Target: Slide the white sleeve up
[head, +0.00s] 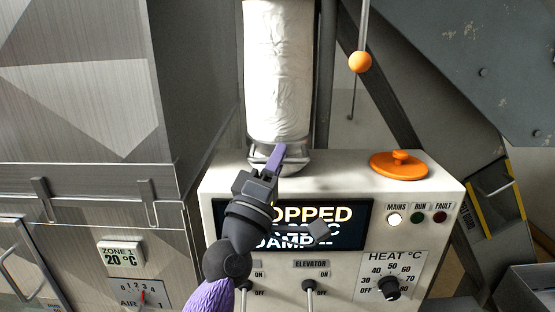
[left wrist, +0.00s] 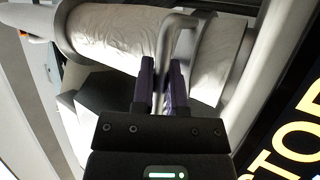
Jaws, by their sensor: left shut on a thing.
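The white sleeve (head: 280,70) hangs upright at the top centre of the head view, wrinkled, its lower end just above the control box. In the left wrist view the sleeve (left wrist: 115,38) runs across the top. A bent grey metal handle (left wrist: 178,21) stands by the sleeve and passes between the purple fingers. My left gripper (head: 278,157) is at the sleeve's lower end, in front of it. In the left wrist view my left gripper (left wrist: 161,75) is shut on the handle. The fingers partly hide the sleeve's bottom rim. My right gripper is not in view.
The cream control box (head: 335,180) with a display (head: 345,213) and switches lies below. An orange lid (head: 400,164) sits on its top, right. An orange ball (head: 360,62) on a rod hangs right of the sleeve. A metal cabinet (head: 90,150) fills the left.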

